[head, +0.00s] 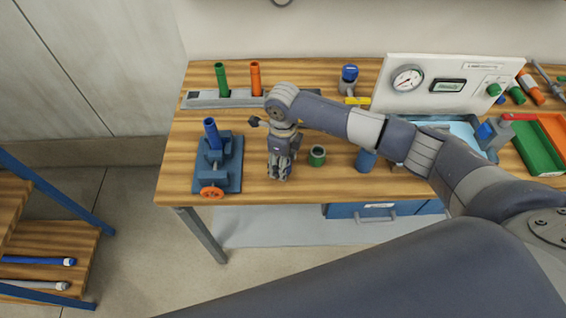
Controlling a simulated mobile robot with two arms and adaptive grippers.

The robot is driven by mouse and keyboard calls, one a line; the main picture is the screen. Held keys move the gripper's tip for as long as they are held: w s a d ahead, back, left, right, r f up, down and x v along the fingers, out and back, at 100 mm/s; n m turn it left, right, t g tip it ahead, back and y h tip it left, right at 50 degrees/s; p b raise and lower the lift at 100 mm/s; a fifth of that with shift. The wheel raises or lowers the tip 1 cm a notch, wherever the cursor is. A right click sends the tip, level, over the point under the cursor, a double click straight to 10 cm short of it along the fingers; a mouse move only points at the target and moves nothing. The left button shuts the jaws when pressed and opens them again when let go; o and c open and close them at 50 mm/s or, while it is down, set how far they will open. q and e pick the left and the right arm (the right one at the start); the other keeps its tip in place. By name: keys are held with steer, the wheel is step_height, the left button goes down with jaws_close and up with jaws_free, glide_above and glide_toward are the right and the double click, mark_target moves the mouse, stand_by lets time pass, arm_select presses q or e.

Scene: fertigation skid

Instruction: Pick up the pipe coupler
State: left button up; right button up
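A short green ring-like piece with a dark opening, which looks like the pipe coupler (317,155), stands upright on the wooden bench near its front edge. My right gripper (279,177) points down just left of it, apart from it, close over the bench top. Its fingertips are small and close together here, and I cannot tell whether they are open or shut. I see nothing held in it. My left gripper is not in view.
A blue vise (231,178) with a blue pipe stands left of the gripper. Behind is a grey rack (205,101) with green (220,79) and orange (256,79) pipes. A blue cylinder (366,160) stands right of the coupler. A gauge panel (435,102) and a green bin (537,150) are further right.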

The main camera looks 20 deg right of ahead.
steer(key=c, duration=0.7)
